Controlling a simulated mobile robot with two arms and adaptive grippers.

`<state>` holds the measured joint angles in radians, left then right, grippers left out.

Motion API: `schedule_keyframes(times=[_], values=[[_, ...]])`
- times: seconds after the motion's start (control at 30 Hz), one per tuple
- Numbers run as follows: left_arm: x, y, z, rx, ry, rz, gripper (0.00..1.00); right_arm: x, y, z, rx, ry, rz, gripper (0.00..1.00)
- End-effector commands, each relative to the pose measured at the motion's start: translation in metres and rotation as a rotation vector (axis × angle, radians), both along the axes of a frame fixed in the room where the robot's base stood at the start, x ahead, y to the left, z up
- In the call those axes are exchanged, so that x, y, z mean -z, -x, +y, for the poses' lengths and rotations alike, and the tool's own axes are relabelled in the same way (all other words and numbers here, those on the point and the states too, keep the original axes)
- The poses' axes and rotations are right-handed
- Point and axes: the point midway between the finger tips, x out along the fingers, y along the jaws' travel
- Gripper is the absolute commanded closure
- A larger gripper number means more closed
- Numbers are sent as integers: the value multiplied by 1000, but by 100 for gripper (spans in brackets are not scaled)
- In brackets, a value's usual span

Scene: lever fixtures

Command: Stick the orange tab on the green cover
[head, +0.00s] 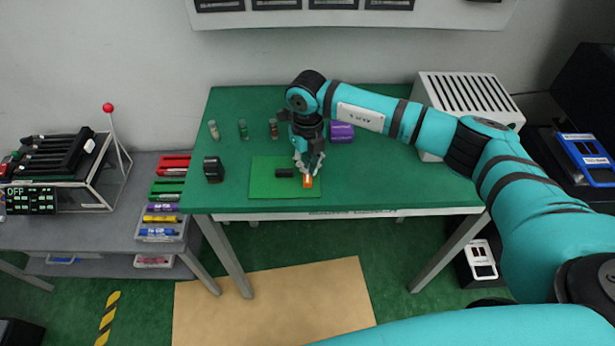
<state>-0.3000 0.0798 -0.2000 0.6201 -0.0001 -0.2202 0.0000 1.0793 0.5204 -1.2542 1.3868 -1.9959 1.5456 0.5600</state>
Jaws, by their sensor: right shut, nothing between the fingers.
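The green cover (264,188) looks like a flat bright green rectangle near the front of the green table. A small orange tab (308,181) is at the cover's right edge, under my right gripper (309,172). My right gripper points down with its fingertips at the tab, shut with nothing between the fingers. The fingers partly hide the tab, and I cannot tell whether they touch it. A short black piece (285,173) lies on the cover to the left of the fingers. My left gripper is not in view.
On the table (390,185) stand several small bottles (243,129), a black holder (213,168) and a purple block (342,132). A white slotted box (465,95) is at the back right. A grey bench (110,225) with a lever fixture (109,108) is at left. The table's right front is clear.

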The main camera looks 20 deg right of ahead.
Motion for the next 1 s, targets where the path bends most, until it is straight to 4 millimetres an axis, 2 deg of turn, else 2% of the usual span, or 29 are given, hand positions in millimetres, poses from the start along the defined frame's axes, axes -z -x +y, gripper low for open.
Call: schedule_keyframes(times=[0.33, 1.0], values=[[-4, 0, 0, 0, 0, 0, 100, -5, 0, 0, 0, 0, 2, 100], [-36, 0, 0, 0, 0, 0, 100, -59, 0, 0, 0, 0, 1, 100]])
